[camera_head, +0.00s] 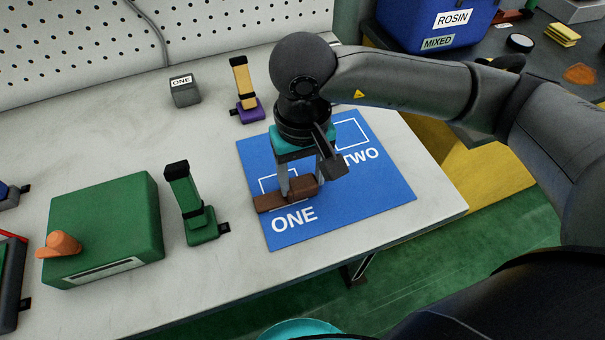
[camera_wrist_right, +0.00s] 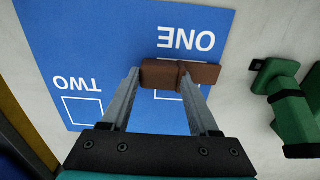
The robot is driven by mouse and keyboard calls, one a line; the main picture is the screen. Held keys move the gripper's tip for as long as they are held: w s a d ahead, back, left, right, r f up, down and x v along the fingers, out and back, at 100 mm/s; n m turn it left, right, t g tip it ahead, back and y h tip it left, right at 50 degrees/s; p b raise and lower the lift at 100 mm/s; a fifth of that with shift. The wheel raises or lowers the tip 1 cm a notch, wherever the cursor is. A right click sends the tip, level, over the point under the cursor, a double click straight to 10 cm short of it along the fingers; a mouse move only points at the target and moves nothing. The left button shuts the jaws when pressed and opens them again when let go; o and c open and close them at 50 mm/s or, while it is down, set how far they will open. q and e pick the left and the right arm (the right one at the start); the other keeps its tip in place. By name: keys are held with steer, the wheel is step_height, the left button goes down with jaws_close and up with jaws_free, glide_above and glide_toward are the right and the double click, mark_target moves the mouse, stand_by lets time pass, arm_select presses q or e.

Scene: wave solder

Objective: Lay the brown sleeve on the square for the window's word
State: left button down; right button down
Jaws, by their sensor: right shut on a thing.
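The brown sleeve (camera_head: 270,203) is between the fingers of my right gripper (camera_head: 303,188), which is shut on it. It also shows in the right wrist view (camera_wrist_right: 203,75), lying crosswise between the fingertips (camera_wrist_right: 158,80). The sleeve is over the blue mat (camera_head: 380,190), by the word ONE, and overlaps the lower part of the ONE square (camera_head: 279,178). I cannot tell whether it touches the mat. The TWO square (camera_head: 352,133) is empty at the upper right. A small grey box (camera_head: 184,95) has a window reading ONE. My left gripper is out of view.
A green sleeve-like stand (camera_head: 190,210) and a green box with an orange knob (camera_head: 105,225) stand left of the mat. A purple-based yellow stand (camera_head: 245,92) is behind it. A blue ROSIN bin (camera_head: 410,15) is on another bench.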

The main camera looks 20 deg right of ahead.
mark_target(302, 182)
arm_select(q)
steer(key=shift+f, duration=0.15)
arm_select(e)
steer(key=shift+f, duration=0.1)
steer(key=shift+c, duration=0.3)
jaws_free()
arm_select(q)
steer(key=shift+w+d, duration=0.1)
arm_select(e)
steer(key=shift+r, duration=0.35)
step_height(302, 182, up, 5)
steer(key=shift+r+p, duration=0.2)
steer(key=shift+p, duration=0.5)
arm_select(q)
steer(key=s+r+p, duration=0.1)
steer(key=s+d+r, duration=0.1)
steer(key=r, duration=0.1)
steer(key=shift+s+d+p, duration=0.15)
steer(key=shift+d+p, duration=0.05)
steer(key=shift+p, duration=0.15)
arm_select(e)
step_height(302, 182, up, 9)
